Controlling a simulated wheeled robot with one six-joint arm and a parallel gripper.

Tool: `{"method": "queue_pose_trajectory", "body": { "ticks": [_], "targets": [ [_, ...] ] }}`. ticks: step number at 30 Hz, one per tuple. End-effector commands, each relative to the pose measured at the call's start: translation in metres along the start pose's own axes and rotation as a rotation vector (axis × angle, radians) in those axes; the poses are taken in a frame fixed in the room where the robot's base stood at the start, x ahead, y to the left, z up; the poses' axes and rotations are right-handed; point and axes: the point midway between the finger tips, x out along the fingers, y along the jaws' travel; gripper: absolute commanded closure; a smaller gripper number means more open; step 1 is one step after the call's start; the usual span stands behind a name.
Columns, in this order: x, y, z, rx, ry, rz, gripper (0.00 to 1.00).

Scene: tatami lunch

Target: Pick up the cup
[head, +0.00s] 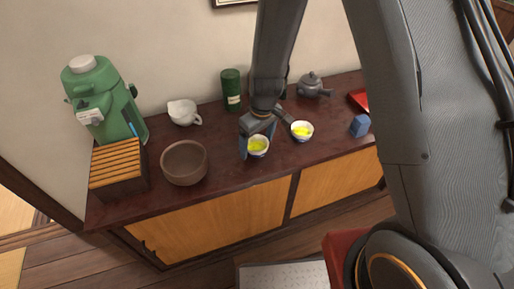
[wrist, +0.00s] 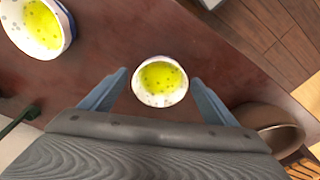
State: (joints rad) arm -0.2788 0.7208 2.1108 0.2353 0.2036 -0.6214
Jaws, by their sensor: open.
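A small white cup (head: 258,146) with yellow-green liquid stands upright on the dark red-brown cabinet top. In the wrist view the same cup (wrist: 160,81) lies ahead of and between the open fingers of my gripper (wrist: 158,90). The fingers look apart from it, with a gap on each side. In the head view my gripper (head: 257,142) is low over this cup, a blue finger at its left. A second, similar cup (head: 302,131) stands to its right; in the wrist view this second cup (wrist: 40,26) is at the upper left.
A brown bowl (head: 184,163), slatted wooden box (head: 117,166), green dispenser (head: 101,99) and white pouring bowl (head: 183,112) stand to the left. A green canister (head: 231,90) and grey teapot (head: 313,85) are behind. A blue block (head: 359,125) is at the right.

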Motion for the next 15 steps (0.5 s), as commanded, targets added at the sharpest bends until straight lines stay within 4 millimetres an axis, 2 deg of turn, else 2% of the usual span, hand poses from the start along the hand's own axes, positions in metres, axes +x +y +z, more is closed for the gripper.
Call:
{"method": "queue_pose_trajectory", "body": {
  "ticks": [9, 15],
  "targets": [
    [0.0038, -0.0001, 0.0001, -0.001, 0.0, 0.0, 0.19],
    [0.0037, -0.0001, 0.0002, -0.001, 0.0, 0.0, 0.52]
  ]
}}
